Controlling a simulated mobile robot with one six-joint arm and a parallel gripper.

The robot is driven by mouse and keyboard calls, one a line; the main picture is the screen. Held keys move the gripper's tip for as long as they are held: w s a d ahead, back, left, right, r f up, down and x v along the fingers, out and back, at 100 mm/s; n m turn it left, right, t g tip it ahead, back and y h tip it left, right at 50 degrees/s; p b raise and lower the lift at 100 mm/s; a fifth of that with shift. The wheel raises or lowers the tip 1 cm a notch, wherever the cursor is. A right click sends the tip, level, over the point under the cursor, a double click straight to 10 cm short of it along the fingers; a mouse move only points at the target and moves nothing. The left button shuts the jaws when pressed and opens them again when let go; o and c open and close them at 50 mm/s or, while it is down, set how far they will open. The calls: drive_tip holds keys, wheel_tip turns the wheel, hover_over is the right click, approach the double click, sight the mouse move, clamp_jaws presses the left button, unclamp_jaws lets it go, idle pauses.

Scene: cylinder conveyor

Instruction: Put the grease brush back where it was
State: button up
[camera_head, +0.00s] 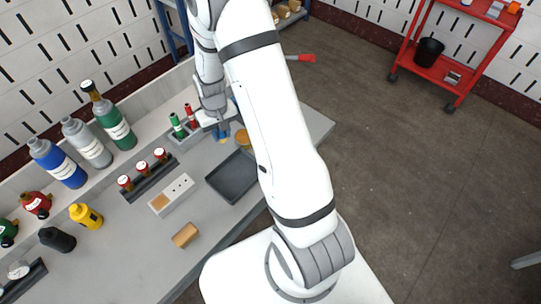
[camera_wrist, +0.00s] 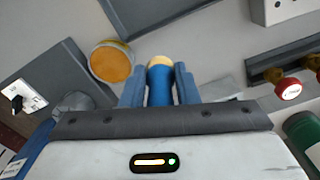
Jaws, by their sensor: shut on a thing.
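My gripper (camera_head: 219,131) is over the bench near its far end, largely hidden by my own wrist in the head view. In the wrist view its blue fingers (camera_wrist: 160,76) are shut on a blue cylinder with a pale cream tip, which looks like the grease brush (camera_wrist: 159,86). Only a little of the brush (camera_head: 223,139) shows in the head view. A round tin with an orange top (camera_head: 242,139) stands just right of the gripper; it is left of the fingers in the wrist view (camera_wrist: 111,64). Whether the brush touches anything is unclear.
A grey holder (camera_head: 184,141) with a green and a red cylinder is left of the gripper. A dark tray (camera_head: 232,177), a white block with holes (camera_head: 172,195) and a rack of red-capped pieces (camera_head: 149,181) lie nearer. Several bottles line the back edge.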

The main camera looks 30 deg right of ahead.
drive_tip(key=shift+d, duration=0.2)
drive_tip(key=s+d+r+n+b, duration=0.1)
drive_tip(key=s+d+n+b, duration=0.3)
drive_tip(key=s+d+b, duration=0.65)
drive_tip(key=f+p, duration=0.1)
drive_tip(key=d+f+p, duration=0.1)
drive_tip(key=f, duration=0.1)
drive_tip(key=w+d+f, duration=0.1)
drive_tip(key=shift+f+p, duration=0.4)
drive_tip(key=shift+f, duration=2.25)
drive_tip(key=shift+f, duration=0.15)
drive_tip(key=o, duration=1)
drive_tip(key=shift+c, duration=0.2)
